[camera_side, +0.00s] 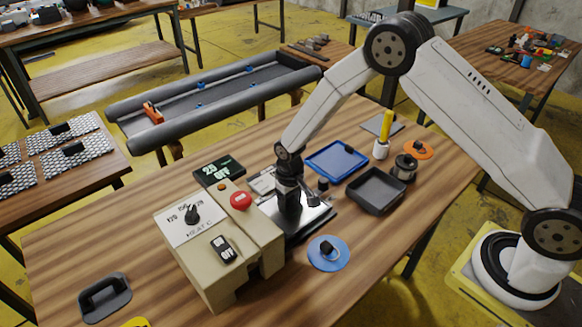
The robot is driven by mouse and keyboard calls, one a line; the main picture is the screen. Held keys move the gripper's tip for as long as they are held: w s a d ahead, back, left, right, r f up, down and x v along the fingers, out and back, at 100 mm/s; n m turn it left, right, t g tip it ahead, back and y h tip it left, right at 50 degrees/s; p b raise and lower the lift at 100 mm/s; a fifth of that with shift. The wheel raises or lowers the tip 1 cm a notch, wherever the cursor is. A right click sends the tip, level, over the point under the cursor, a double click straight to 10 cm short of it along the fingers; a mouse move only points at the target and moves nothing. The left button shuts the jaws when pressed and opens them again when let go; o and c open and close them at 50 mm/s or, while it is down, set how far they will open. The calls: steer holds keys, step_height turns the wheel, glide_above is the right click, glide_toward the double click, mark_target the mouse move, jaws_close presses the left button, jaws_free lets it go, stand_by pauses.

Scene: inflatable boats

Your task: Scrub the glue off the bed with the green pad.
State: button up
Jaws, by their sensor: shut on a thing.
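My gripper (290,205) points down over the bed (318,214), a shiny metal plate on a dark base at the right side of the beige heating machine (227,245). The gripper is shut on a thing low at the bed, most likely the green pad. The jaws hide it and I can make out no green there. I cannot tell whether it touches the plate. Glue on the bed is too small or too hidden to tell.
The machine has a red button (241,201), a dial and a display close left of my gripper. A blue disc (329,262) lies in front; a blue tray (318,160), a dark tray (376,203) and a yellow-handled brush (386,121) stand right.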

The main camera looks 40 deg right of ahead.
steer(key=a, duration=0.2)
steer(key=shift+a, duration=0.3)
steer(key=shift+r, duration=0.15)
step_height(320, 180, up, 8)
steer(key=shift+s+d, duration=0.1)
steer(key=shift+d, duration=0.05)
stand_by(0.7)
